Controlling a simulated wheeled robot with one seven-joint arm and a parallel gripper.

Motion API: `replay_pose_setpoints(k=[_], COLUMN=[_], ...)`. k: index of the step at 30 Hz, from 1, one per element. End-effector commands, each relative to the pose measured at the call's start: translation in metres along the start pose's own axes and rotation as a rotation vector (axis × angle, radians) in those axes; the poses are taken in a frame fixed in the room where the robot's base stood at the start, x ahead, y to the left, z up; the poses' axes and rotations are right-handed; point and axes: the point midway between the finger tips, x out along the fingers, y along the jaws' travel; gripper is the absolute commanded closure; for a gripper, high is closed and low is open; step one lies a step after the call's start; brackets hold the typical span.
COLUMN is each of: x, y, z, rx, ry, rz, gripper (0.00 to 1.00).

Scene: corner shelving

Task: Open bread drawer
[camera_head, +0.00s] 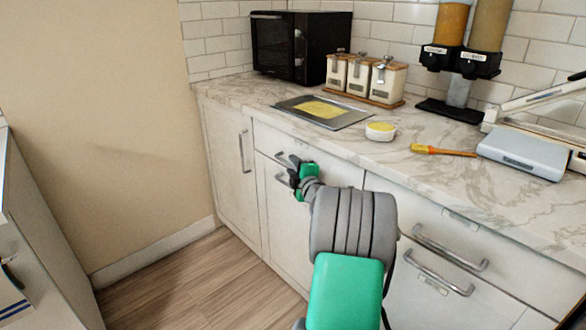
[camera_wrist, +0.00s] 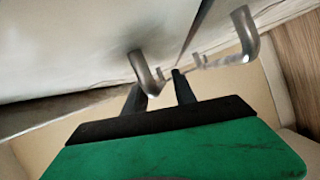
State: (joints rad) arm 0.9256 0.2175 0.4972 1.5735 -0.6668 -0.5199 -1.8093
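A white drawer front (camera_head: 332,166) sits just under the counter, behind my gripper, and looks closed. Its metal bar handle (camera_head: 284,160) is partly hidden by my gripper. Labels on the fronts are too small to read, so I cannot tell which is the bread drawer. My gripper (camera_head: 297,168) is at this handle. In the wrist view its two dark fingers (camera_wrist: 160,84) are apart, with a gap between them.
Lower right drawers have bar handles (camera_head: 450,248). A tall cabinet door (camera_head: 232,165) stands left of my gripper. The marble counter (camera_head: 420,135) holds a microwave (camera_head: 300,45), canisters (camera_head: 365,78), a grey tray (camera_head: 300,105) and a scale (camera_head: 522,150). The wooden floor (camera_head: 190,275) is clear at the left.

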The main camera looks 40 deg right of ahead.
Motion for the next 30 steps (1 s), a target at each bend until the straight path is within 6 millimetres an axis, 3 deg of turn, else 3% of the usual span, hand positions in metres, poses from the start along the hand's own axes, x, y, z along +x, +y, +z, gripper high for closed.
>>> replay_pose_setpoints(k=[8,20,30], x=[0.0041,0.0039,0.0038], y=[0.0001,0.0,-0.0001], z=[0.0,-0.0001,-0.0001], rx=[0.0,0.0,0.0], ry=[0.0,0.0,0.0], rz=[0.0,-0.001,-0.001], gripper=[0.68,0.99,1.0])
